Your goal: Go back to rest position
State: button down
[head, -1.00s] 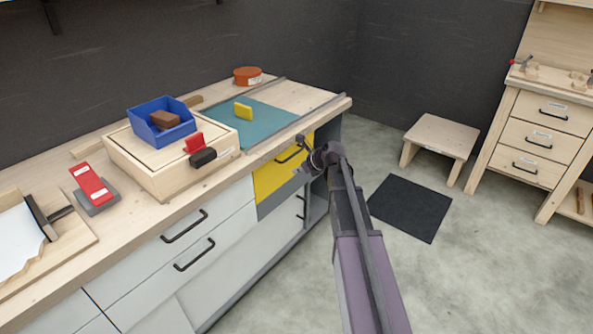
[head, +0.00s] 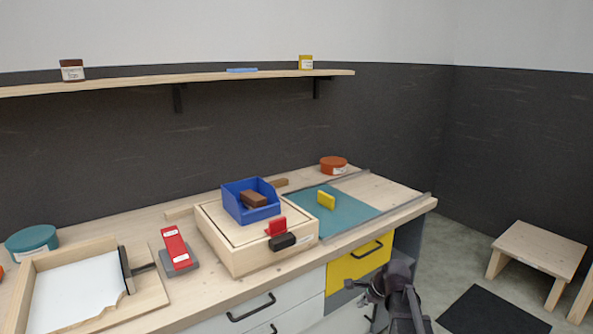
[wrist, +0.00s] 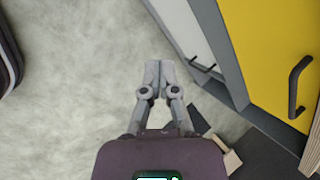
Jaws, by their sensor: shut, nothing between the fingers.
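My gripper (wrist: 159,74) is shut and empty in the wrist view, with its two grey fingers together above the pale floor. In the wrist view the yellow drawer front (wrist: 270,45) with its dark handle is to the right of the fingers, apart from them. In the head view my arm's dark end is low in the picture, in front of the bench below the yellow drawer (head: 350,268); the fingers cannot be made out there. The yellow drawer looks closed.
The workbench (head: 395,195) carries a blue bin (head: 242,212), a wooden box (head: 225,245), a red-topped block (head: 176,246) and a yellow piece (head: 326,201) on a teal mat (head: 350,213). A stool (head: 540,245) and black mat (head: 490,312) are at right. Floor between is clear.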

jog(key=s+a+f+n+g+h, duration=0.1)
jog(key=s+n+g+h, duration=0.1)
jog(key=s+n, duration=0.7)
jog(key=s+a+f+n+g+h, duration=0.1)
jog(key=s+a+n+g+h, duration=0.1)
jog(key=s+n, duration=0.65)
notch_tip(320, 180, up, 19)
jog(key=p, duration=1.9)
jog(key=shift+s, duration=0.15)
